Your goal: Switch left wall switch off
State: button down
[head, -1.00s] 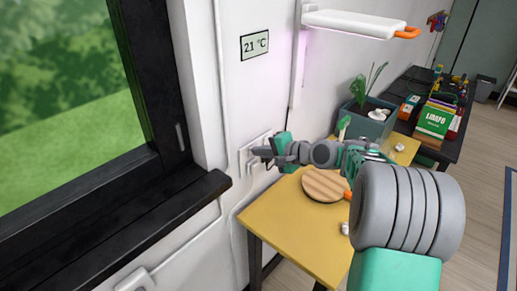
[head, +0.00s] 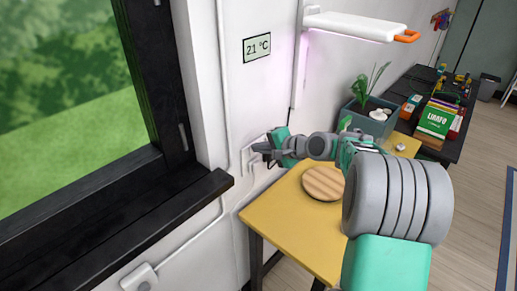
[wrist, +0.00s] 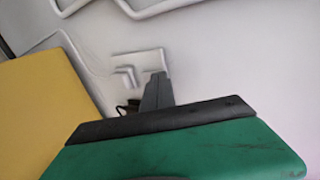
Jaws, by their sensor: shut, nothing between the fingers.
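The white wall switch plate (head: 247,165) is on the white wall, right of the window and above the yellow table. My gripper (head: 257,148) is shut and empty, with its dark fingertips at the plate, covering much of it. The hidden part makes it hard to tell the separate switches and their positions. I cannot tell whether the fingertips touch the plate. In the wrist view, a dark finger (wrist: 156,92) of my gripper points at the wall, beside a small pale raised fitting that I cannot identify surely.
The yellow table (head: 282,222) below holds a round wooden board (head: 323,183). A planter (head: 369,120) stands behind my arm. The black window sill (head: 150,225) juts out left of the plate. A display reading 21 °C (head: 257,47) and a white lamp (head: 355,25) are above.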

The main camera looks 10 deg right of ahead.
jog(key=shift+r, duration=0.5)
jog(key=v, duration=1.3)
jog(key=shift+r, duration=0.3)
jog(key=shift+s+d, duration=0.1)
